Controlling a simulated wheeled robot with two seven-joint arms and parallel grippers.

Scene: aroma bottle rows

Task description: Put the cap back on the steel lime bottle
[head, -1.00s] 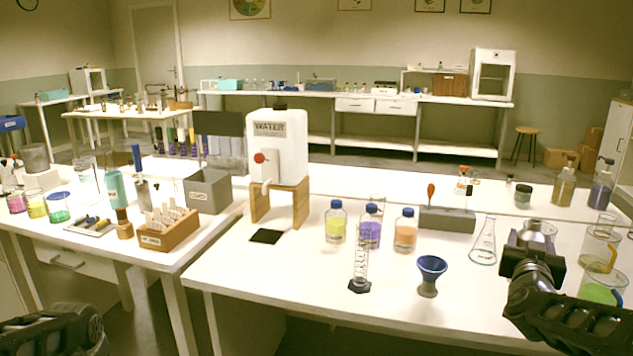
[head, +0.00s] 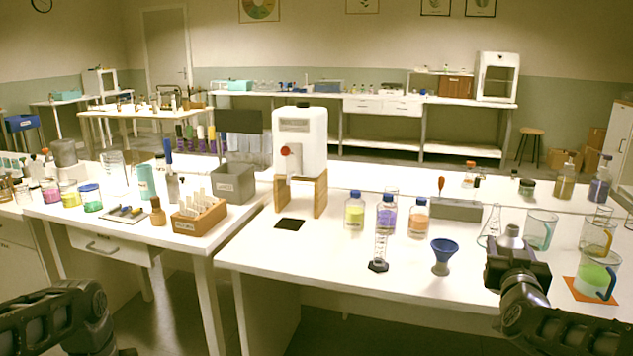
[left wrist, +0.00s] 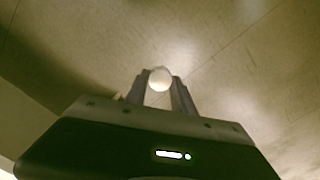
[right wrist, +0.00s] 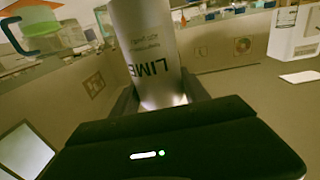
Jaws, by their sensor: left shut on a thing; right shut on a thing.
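The steel lime bottle (right wrist: 146,48), a silver cylinder marked "LIME", is between the fingers of my right gripper (right wrist: 162,97), which is shut on it. In the head view the top of the bottle (head: 511,238) shows above my right gripper (head: 516,262), over the right part of the front bench. The small head view does not clearly show its mouth. My left gripper (left wrist: 160,88) is shut on a small round whitish piece, seemingly the cap (left wrist: 160,79), with floor below it. In the head view only my left arm shows, at lower left.
A blue funnel (head: 443,253), a graduated cylinder (head: 379,252) and several blue-capped bottles stand on the front bench (head: 330,262). A beaker of green liquid (head: 592,277) sits on an orange mat right of my right gripper.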

